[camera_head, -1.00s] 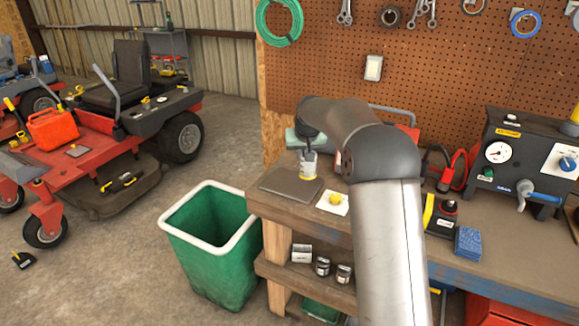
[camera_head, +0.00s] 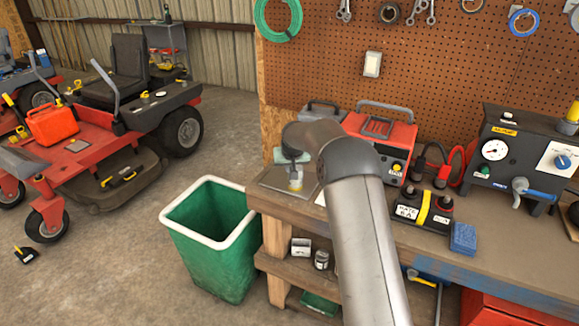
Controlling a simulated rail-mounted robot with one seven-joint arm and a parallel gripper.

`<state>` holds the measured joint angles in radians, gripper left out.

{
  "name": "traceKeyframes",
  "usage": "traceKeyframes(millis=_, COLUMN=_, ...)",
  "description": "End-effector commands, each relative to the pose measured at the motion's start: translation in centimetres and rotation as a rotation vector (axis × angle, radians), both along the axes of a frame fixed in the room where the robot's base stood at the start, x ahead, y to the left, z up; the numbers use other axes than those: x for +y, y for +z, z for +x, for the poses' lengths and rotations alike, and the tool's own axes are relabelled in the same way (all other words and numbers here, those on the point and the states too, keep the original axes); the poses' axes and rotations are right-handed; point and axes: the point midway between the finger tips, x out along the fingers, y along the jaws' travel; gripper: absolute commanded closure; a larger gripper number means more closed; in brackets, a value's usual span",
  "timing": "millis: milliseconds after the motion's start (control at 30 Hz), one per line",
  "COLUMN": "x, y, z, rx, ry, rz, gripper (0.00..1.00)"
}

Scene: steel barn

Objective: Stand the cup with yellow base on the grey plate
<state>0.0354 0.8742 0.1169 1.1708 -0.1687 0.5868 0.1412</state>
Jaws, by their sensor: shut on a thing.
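The cup with yellow base (camera_head: 296,184) is small and pale, with a yellow band at its bottom. It looks upright. My gripper (camera_head: 294,168) is shut on its upper part; the fingers are small and partly hidden by my wrist. The grey plate (camera_head: 271,181) is a flat square at the left end of the workbench. The cup appears over the plate, right of its middle. I cannot tell whether its base touches the plate.
My arm crosses the bench and hides most of a white square (camera_head: 321,199). A red toolbox-like case (camera_head: 380,130), a black-and-yellow battery (camera_head: 422,208) and a blue sponge (camera_head: 463,238) lie right of it. A green bin (camera_head: 212,240) stands left of the bench.

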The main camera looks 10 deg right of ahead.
Motion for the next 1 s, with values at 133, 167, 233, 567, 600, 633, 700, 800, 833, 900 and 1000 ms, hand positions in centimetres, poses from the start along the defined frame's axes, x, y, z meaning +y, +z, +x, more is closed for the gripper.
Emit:
traceKeyframes(millis=133, x=0.0, y=-0.2, z=0.0, rx=0.000, ry=0.000, rz=0.000, gripper=0.78)
traceKeyframes(millis=167, x=0.0, y=-0.2, z=0.0, rx=0.000, ry=0.000, rz=0.000, gripper=0.73)
traceKeyframes(millis=233, x=0.0, y=-0.2, z=0.0, rx=0.000, ry=0.000, rz=0.000, gripper=0.73)
traceKeyframes(millis=567, x=0.0, y=0.6, z=-0.3, rx=-0.002, ry=0.000, rz=0.000, gripper=0.73)
traceKeyframes(millis=600, x=0.0, y=1.1, z=-0.6, rx=-0.002, ry=0.000, rz=0.000, gripper=0.73)
traceKeyframes(millis=633, x=0.0, y=1.5, z=-0.8, rx=-0.003, ry=0.000, rz=0.000, gripper=0.73)
traceKeyframes(millis=700, x=0.0, y=2.7, z=-1.5, rx=-0.003, ry=0.000, rz=-0.001, gripper=0.73)
traceKeyframes(millis=800, x=0.0, y=4.6, z=-2.6, rx=-0.003, ry=0.000, rz=0.000, gripper=0.73)
traceKeyframes(millis=833, x=0.0, y=5.2, z=-3.0, rx=-0.004, ry=0.000, rz=0.000, gripper=0.73)
traceKeyframes(millis=900, x=0.0, y=6.5, z=-3.7, rx=-0.003, ry=0.000, rz=0.000, gripper=0.73)
traceKeyframes(millis=1000, x=0.0, y=8.1, z=-4.6, rx=-0.003, ry=0.001, rz=-0.001, gripper=0.73)
